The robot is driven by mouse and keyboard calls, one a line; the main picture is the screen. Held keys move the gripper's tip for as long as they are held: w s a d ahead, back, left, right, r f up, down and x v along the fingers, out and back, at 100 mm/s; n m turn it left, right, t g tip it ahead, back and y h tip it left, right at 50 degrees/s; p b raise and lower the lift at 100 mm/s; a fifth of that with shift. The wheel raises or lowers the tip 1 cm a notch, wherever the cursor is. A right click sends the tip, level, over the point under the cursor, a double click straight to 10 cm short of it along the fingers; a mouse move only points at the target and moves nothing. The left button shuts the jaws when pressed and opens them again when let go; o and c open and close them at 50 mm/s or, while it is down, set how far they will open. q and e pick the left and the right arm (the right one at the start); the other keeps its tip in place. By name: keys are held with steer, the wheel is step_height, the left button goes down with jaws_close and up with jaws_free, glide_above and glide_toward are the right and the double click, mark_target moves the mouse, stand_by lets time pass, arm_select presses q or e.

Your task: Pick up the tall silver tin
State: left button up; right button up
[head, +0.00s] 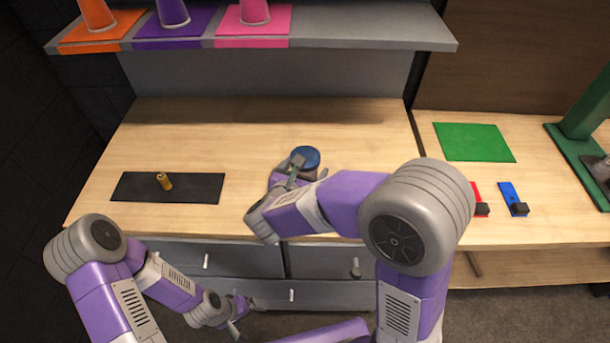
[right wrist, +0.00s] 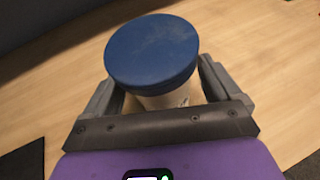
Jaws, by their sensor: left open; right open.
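A tin with a blue lid (head: 306,157) stands on the wooden worktop, near its middle. In the right wrist view the same tin (right wrist: 153,55) shows a round blue lid over a pale, silvery body. My right gripper (head: 296,168) is at the tin, and it also shows in the right wrist view (right wrist: 158,88). Its jaws are open, with one finger on each side of the tin's body. Whether they touch it is hard to tell. The tin's lower part is hidden by my gripper. My left gripper (head: 238,318) is open and empty, low in front of the drawers.
A black mat (head: 200,190) with a small brass-coloured piece (head: 164,181) lies left of the tin. A shelf (head: 350,25) with coloured cones overhangs the back. Right are a green mat (head: 473,142), red and blue items and a green stand (head: 580,150). Drawers (head: 240,260) are below.

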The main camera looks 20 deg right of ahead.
steer(key=shift+w+d+f, duration=0.2)
steer(key=shift+w+d, duration=0.1)
steer(key=shift+w, duration=0.05)
steer(key=shift+c, duration=0.2)
steer(key=shift+r, duration=0.1)
steer(key=c, duration=1.1)
